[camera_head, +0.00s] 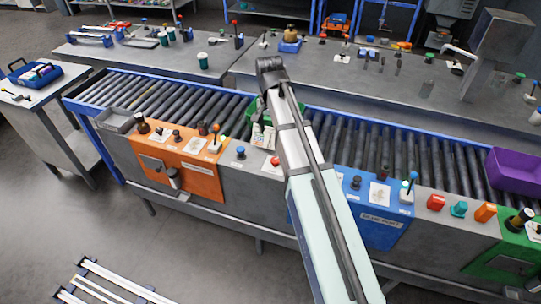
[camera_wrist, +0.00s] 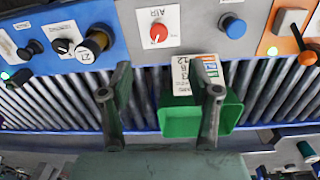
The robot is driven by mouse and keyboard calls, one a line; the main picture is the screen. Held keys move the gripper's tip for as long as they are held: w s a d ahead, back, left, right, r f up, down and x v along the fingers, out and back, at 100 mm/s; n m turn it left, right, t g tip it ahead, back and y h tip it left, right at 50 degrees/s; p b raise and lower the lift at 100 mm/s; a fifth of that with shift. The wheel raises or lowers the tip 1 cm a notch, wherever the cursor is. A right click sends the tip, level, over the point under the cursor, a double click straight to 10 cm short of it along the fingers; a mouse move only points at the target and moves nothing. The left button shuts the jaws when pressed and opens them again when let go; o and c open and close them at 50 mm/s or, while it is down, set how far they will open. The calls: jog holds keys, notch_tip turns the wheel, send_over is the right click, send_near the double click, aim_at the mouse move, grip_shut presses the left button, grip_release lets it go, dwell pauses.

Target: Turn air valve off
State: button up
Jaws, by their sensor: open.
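The air valve is a red round knob (camera_wrist: 158,32) on a white plate marked AIR, on a grey panel at the top of the wrist view. It also shows as a small red knob (camera_head: 276,161) beside my arm in the head view. Its pointer setting is too small to read. My gripper (camera_wrist: 163,76) is open, with its two dark fingers apart and nothing held between them. In the wrist picture the knob lies above the gap between the fingertips, apart from them.
A green bin (camera_wrist: 183,125) with a white printed box (camera_wrist: 181,76) stands by the rollers, close to the right finger. A blue knob (camera_wrist: 233,26) is beside the valve. Blue (camera_head: 376,222) and orange (camera_head: 185,168) panels flank the grey one. A purple bin (camera_head: 517,171) is far right.

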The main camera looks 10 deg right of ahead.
aim_at(275, 160)
jog(key=f+p, duration=0.1)
jog(key=f, duration=0.3)
jog(key=d+f+p, duration=0.1)
jog(key=f, duration=0.4)
jog(key=f+p, duration=0.1)
jog(key=f, duration=0.4)
jog(key=shift+w+d+f+p, duration=0.15)
jog(key=shift+w+d+p, duration=0.1)
jog(key=shift+p, duration=0.15)
jog(key=c, duration=1.1)
